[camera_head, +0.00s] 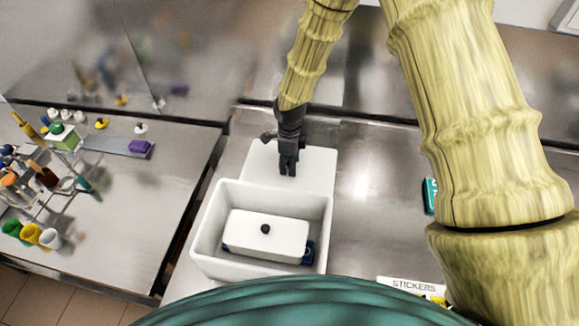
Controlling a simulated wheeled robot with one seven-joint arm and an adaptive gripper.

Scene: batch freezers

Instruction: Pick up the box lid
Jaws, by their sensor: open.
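An open white box (208,226) stands on the steel counter. In it lies a smaller white rectangular piece (265,226) with a black knob on top and blue parts showing under its edges. Behind the box is a flat white panel (316,170), which looks like the box lid; whether it touches the box's rear wall I cannot tell. My gripper (288,170) is open and points down over the panel's middle. Nothing shows between its fingers, and I cannot tell whether they touch the panel.
A label reading "STICKERS" (412,285) and a teal item (430,196) are at the right. On the left counter are colored cups (32,235), bottles and a grey tray (108,146) with a purple block. A gap separates the counters. The steel right of the box is clear.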

